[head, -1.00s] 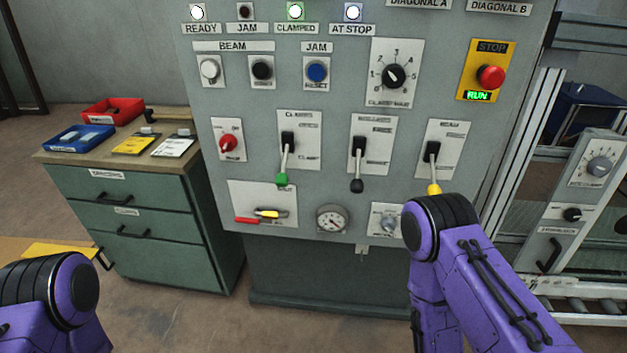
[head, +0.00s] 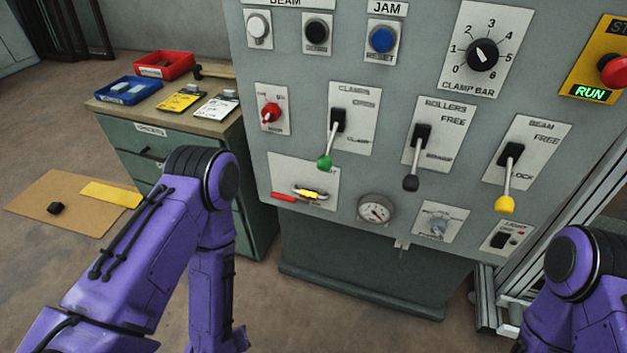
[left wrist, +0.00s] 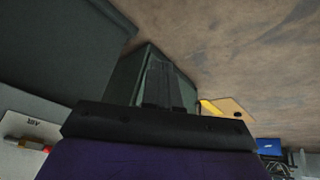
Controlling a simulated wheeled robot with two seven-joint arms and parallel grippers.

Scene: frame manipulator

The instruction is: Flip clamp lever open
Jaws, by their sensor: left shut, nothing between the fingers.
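The clamp lever (head: 328,142) has a green knob and sits on a white plate marked CLAMPS on the grey panel. Its handle points down toward the lower word on the plate. In the left wrist view the clamp lever does not show. My left gripper (left wrist: 160,82) appears there with its dark fingers together and empty, above the floor and cabinet. In the head view my left arm bends in front of the green cabinet, left of the clamp lever, and its gripper is out of frame. My right arm shows at the lower right; its gripper is out of view.
A black-knobbed rollers lever (head: 415,160) and a yellow-knobbed beam lever (head: 506,182) hang right of the clamp lever. A drawer cabinet (head: 150,143) stands at left.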

